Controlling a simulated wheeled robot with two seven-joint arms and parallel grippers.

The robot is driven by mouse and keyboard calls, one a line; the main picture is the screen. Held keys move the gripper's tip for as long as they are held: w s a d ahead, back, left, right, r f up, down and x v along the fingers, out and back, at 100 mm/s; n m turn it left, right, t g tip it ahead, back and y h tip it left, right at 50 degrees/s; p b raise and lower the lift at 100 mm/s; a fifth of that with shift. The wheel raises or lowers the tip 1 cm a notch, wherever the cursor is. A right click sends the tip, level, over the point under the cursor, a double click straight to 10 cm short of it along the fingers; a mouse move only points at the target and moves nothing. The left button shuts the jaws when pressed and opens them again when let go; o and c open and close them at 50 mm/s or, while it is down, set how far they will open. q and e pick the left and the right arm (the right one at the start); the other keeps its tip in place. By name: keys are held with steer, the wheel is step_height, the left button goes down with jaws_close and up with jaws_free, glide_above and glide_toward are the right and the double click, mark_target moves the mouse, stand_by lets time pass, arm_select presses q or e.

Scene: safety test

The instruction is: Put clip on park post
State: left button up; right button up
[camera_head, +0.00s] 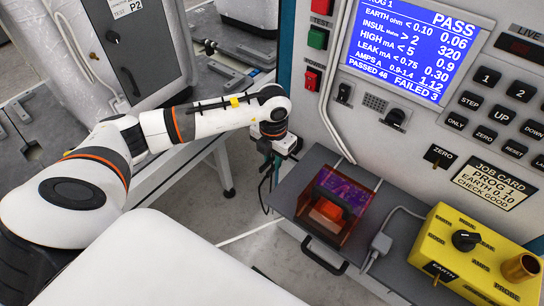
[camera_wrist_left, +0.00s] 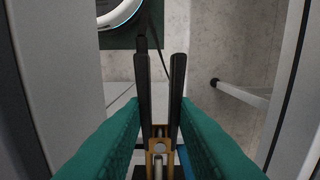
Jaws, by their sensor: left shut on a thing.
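My left gripper (camera_head: 273,160) hangs beside the left edge of the grey bench shelf, above the floor. In the left wrist view its teal fingers (camera_wrist_left: 160,118) are shut on the clip (camera_wrist_left: 159,132), which has two long dark prongs and a brass-coloured middle. A dark cable shows beyond the prongs. The clip is too small to make out clearly in the head view. A brass post (camera_head: 520,267) stands on the right end of the yellow box (camera_head: 470,262), well to the right of my left gripper. I cannot tell whether it is the park post. My right gripper is out of view.
The tester panel (camera_head: 400,110) rises behind. A black handle (camera_head: 322,257) juts from the shelf front.

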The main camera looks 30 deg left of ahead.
arm_select(q)
steer(key=o, duration=0.9)
steer(key=shift+f, duration=0.15)
steer(key=shift+r+p, duration=0.35)
step_height(320, 180, up, 3)
steer(key=shift+d+f+p, duration=0.1)
steer(key=shift+p, duration=1.1)
steer(key=s+r+p, duration=0.2)
steer(key=r+p, duration=0.1)
steer(key=s+r+p, duration=0.1)
steer(key=shift+r, duration=0.4)
steer(key=s+d+r+m+p, duration=0.1)
steer(key=d+r+m+p, duration=0.1)
steer(key=r+m, duration=0.4)
steer(key=s+d+r+m+p, duration=0.2)
steer(key=r+m+p, duration=0.3)
steer(key=m, duration=0.9)
steer(key=s+d+r+m+p, duration=0.2)
steer(key=d+r+m+p, duration=0.2)
steer(key=r+m, duration=0.5)
steer(key=shift+s+d+m, duration=0.25)
steer(key=shift+m, duration=0.75)
